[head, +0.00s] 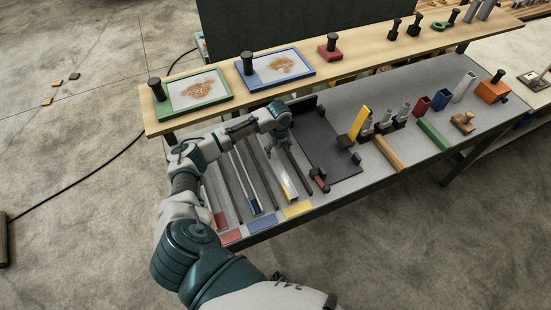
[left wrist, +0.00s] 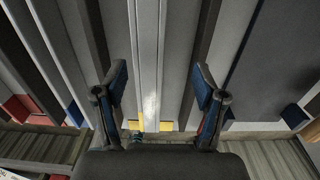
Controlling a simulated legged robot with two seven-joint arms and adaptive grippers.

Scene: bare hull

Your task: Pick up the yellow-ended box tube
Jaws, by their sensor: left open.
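The yellow-ended box tube (head: 283,179) is a pale, long tube lying on the grey bench, its yellow end toward the front edge. In the left wrist view the tube (left wrist: 148,65) runs lengthwise between the two fingers, with yellow showing at its near end. My left gripper (head: 278,147) is over the tube toward its far part. It is open, with one finger on each side of the tube in the left wrist view (left wrist: 159,88), and the gap to the tube is clear on both sides. The tube's far end is hidden behind my gripper in the head view.
A blue-ended tube (head: 254,205) and a red-ended tube (head: 219,217) lie to the left, between dark dividers. Red, blue and yellow patches (head: 297,209) mark the front edge. A dark tray (head: 325,145) lies to the right. A wooden shelf (head: 350,58) runs behind.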

